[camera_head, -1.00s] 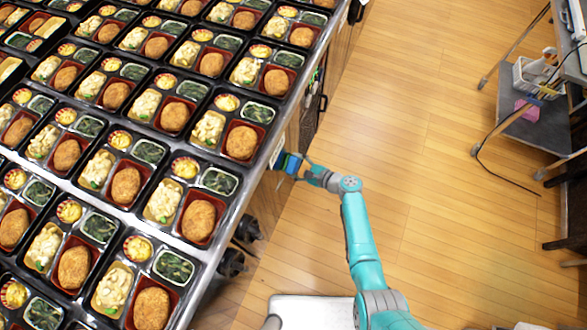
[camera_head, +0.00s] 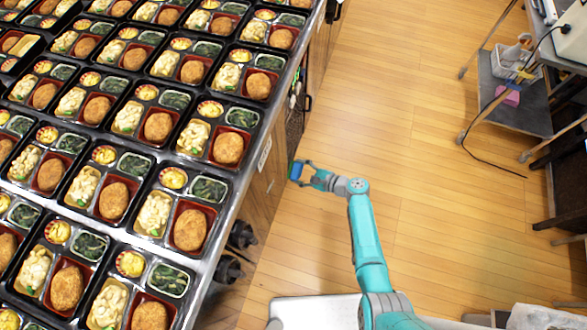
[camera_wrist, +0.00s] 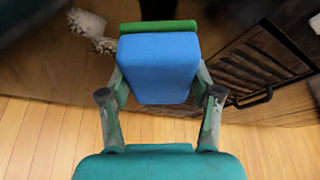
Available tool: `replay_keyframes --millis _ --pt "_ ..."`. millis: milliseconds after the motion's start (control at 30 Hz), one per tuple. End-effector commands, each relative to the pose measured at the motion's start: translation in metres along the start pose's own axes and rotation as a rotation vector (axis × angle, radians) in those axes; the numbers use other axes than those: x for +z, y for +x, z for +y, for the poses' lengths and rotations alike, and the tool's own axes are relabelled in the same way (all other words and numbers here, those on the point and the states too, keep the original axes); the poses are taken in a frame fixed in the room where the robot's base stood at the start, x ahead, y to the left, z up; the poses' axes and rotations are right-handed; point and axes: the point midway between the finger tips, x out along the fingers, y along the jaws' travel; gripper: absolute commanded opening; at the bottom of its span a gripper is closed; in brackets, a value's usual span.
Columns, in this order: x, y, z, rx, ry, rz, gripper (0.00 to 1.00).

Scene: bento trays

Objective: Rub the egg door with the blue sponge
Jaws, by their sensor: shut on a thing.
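The blue sponge (camera_wrist: 158,68) has a green layer on its far side and fills the middle of the wrist view; it also shows small in the head view (camera_head: 295,171). My gripper (camera_wrist: 158,90) is shut on the sponge, with a finger on each side; in the head view my gripper (camera_head: 303,172) is beside the counter's front side, below the top. A brown wooden cabinet front (camera_wrist: 60,70) lies beyond the sponge in the wrist view. I cannot tell which part is the egg door, or whether the sponge touches the front.
The metal counter (camera_head: 222,213) carries many black bento trays. A dark slatted panel (camera_wrist: 255,65) with a handle is at right in the wrist view. Dark round fittings (camera_head: 240,235) stick out from the counter's side. A cart (camera_head: 510,105) stands far right; the wooden floor between is clear.

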Motion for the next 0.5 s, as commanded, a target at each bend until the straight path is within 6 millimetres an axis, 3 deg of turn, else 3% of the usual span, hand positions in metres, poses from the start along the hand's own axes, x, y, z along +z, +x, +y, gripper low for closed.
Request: replay_keyframes --millis 500 --pt "-0.0029 -0.0072 -0.0005 -0.001 0.0 0.0 0.31"
